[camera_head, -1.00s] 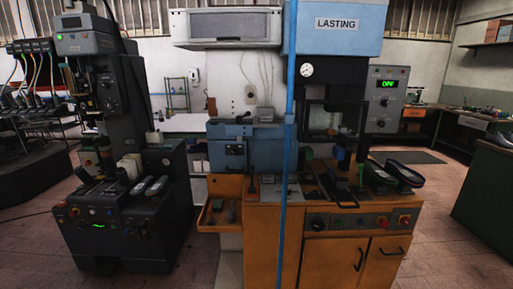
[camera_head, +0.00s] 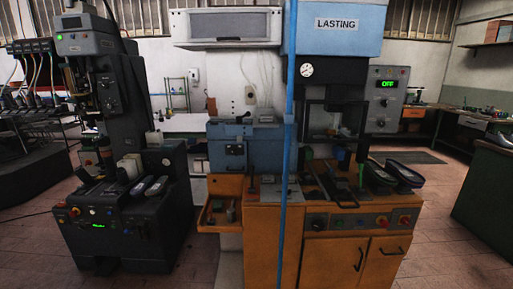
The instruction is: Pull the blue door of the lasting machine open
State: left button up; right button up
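The lasting machine has a blue top housing (camera_head: 338,28) with a LASTING label, above an orange cabinet (camera_head: 262,225). A tall, thin blue strip (camera_head: 287,150) runs from the top of the head camera view to the bottom, in front of the machine. It looks like the blue door seen nearly edge-on, standing out toward me. Its face and any handle on it cannot be made out. The press area behind and right of it is uncovered. Neither of my grippers is in view.
A dark machine (camera_head: 118,215) stands at the left. An orange open drawer (camera_head: 220,208) sticks out left of the cabinet. A control box (camera_head: 387,98) reading OFF is at the right, with a dark green bench (camera_head: 485,200) beyond. Tiled floor between is clear.

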aim_at(221, 159)
jog(key=i+l+u, duration=0.2)
jog(key=i+l, duration=0.25)
jog(key=i, duration=0.2)
jog(key=i+l+u, duration=0.15)
jog(key=i+l, duration=0.35)
jog(key=i, duration=0.1)
